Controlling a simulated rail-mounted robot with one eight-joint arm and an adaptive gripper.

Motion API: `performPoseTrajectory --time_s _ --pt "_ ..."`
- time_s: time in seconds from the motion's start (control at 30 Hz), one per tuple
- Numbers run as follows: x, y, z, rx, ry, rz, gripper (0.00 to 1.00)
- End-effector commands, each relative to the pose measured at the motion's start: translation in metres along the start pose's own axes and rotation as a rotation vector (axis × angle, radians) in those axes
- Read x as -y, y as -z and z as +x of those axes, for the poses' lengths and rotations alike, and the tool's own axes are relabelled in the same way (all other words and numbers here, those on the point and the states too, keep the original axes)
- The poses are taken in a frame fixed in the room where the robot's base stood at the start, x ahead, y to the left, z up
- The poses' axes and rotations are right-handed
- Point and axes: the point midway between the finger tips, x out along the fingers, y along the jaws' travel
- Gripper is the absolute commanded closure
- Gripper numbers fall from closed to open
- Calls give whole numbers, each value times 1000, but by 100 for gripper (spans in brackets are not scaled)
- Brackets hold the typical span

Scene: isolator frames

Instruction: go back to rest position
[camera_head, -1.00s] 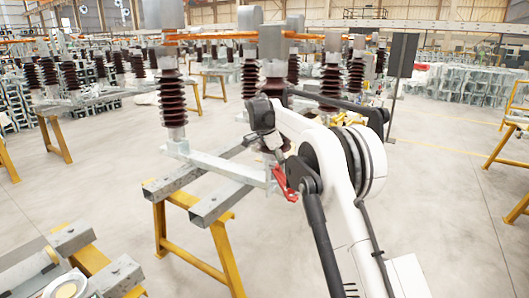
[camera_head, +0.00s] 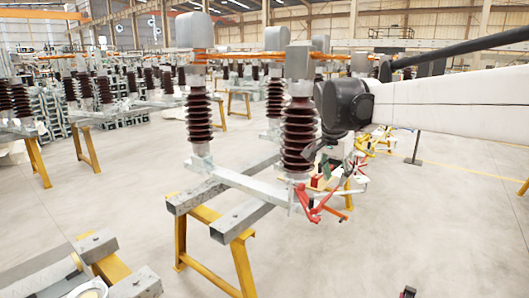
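My white arm reaches in from the right edge and ends at a dark wrist joint in front of the isolator frame. My gripper (camera_head: 316,150) is a small dark shape under that joint, beside the nearest brown ribbed insulator (camera_head: 299,135). Its fingers blend into the insulator, so I cannot tell whether they are open or touching it. A second brown insulator (camera_head: 199,122) stands upright to the left. Both stand on a grey metal frame (camera_head: 245,186) with red lever parts (camera_head: 318,204) at its right end.
Yellow trestles (camera_head: 242,266) carry the frame. Another metal beam (camera_head: 132,284) lies at the bottom left. Orange bars (camera_head: 245,55) run along the insulator tops. More insulator frames fill the back left. The floor (camera_head: 440,225) at the right is mostly clear.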

Motion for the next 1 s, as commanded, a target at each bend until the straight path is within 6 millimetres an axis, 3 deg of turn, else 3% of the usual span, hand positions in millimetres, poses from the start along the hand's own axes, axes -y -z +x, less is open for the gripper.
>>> performPoseTrajectory --time_s 0.2,0.5,0.77,1.0 --pt "-47 -40 -21 -19 65 -129 75" --pt "-109 -101 -31 -66 147 -307 75" --pt "-160 -159 -24 -122 210 -456 75" --pt "-200 -212 -5 -187 256 -587 75"
